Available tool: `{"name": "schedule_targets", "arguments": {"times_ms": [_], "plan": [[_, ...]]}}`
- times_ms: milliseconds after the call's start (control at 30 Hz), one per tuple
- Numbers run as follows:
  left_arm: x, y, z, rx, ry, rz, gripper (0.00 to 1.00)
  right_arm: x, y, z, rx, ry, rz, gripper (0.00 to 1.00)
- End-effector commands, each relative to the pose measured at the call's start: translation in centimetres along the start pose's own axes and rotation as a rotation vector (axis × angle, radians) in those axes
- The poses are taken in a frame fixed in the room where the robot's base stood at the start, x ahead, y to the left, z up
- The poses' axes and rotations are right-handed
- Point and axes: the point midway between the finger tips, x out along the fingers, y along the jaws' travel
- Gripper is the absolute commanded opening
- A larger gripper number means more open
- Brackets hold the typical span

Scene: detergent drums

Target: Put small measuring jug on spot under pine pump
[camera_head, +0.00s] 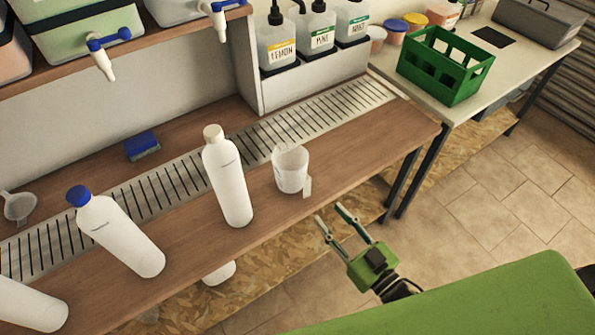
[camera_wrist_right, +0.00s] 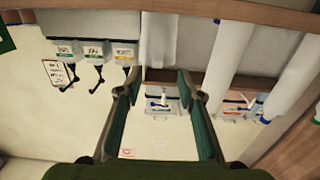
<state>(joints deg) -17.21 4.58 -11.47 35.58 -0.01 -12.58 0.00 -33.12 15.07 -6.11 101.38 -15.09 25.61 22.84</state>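The small measuring jug (camera_head: 290,169), translucent white with a handle, stands upright on the wooden counter at the front edge of the slatted drip grate. The pine pump (camera_head: 319,28) has a green label and stands between the lemon pump and another green-labelled one on a raised ledge. The grate below it is bare. My right gripper (camera_head: 330,212) is open and empty, beyond the counter's front edge, right of and nearer than the jug. The right wrist view shows its parted fingers (camera_wrist_right: 163,85) and the pumps (camera_wrist_right: 92,50) upside down. My left gripper is not in view.
A white bottle (camera_head: 228,180) stands left of the jug; a blue-capped bottle (camera_head: 122,237) is farther left. A blue sponge (camera_head: 142,146) lies behind the grate (camera_head: 180,182). A green crate (camera_head: 445,68) sits on the side table. The counter right of the jug is clear.

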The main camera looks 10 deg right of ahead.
Motion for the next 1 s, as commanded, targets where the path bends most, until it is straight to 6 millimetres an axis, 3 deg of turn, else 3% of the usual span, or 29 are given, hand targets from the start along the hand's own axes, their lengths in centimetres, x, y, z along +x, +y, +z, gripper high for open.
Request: {"name": "schedule_targets", "arguments": {"times_ms": [100,300,533,800,1000], "plan": [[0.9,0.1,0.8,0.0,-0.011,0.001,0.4,2.7,0.1,0.2,-0.001,0.004,0.0,0.35],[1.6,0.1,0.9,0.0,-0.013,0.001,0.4,5.8,0.1,0.2,0.0,0.001,0.001,0.35],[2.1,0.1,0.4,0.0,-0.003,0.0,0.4,7.5,0.1,0.2,-0.002,0.0,0.0,0.35],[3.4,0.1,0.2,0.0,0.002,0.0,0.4,11.2,0.4,0.2,-0.001,-0.001,0.0,0.35],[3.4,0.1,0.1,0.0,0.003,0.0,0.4,11.7,0.4,0.1,0.001,-0.004,0.002,0.35]]}}
